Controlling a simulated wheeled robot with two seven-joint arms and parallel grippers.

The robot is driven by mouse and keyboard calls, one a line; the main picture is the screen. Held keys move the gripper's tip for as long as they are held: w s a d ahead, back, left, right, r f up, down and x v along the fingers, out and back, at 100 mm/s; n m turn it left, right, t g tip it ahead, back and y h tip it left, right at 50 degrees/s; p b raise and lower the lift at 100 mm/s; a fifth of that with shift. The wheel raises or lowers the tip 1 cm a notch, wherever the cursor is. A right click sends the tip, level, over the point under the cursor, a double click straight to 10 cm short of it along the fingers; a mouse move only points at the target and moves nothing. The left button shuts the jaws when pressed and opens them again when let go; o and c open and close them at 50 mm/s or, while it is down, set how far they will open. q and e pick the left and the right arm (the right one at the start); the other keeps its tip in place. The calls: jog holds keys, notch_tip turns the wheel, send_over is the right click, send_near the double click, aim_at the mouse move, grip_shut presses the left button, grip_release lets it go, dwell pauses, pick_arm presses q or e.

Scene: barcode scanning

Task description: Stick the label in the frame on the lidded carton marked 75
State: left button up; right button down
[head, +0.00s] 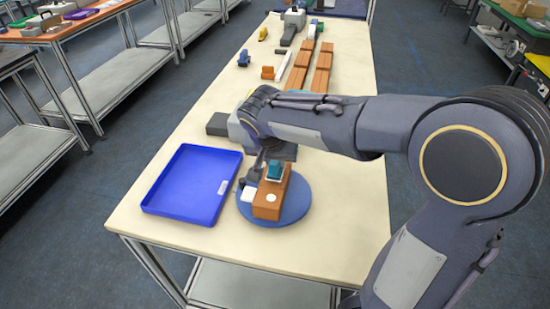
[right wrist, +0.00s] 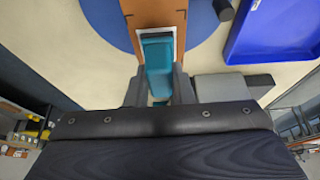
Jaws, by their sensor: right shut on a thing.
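An orange-brown carton (head: 267,209) stands on a round blue disc (head: 295,210) near the table's front end. A white round spot shows on the carton's near part. My right gripper (right wrist: 160,88) is shut on a teal block-like piece (right wrist: 158,62), which also shows over the carton in the head view (head: 274,168). In the right wrist view the teal piece overlaps a pale-edged patch on the carton (right wrist: 152,8); I cannot tell whether they touch. The label and the number 75 cannot be made out. My left gripper is out of view.
An empty blue tray (head: 192,178) lies left of the disc. A grey device (head: 218,124) sits behind, close to my right arm. Rows of brown cartons (head: 299,68) and small coloured items line the table's far part. The front-left table corner is clear.

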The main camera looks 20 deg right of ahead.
jog(key=shift+f+b, duration=0.5)
jog(key=shift+f, duration=0.15)
dwell(1.3)
notch_tip(320, 180, up, 7)
jog(key=p, duration=0.6)
jog(key=shift+r, duration=0.1)
dwell(0.6)
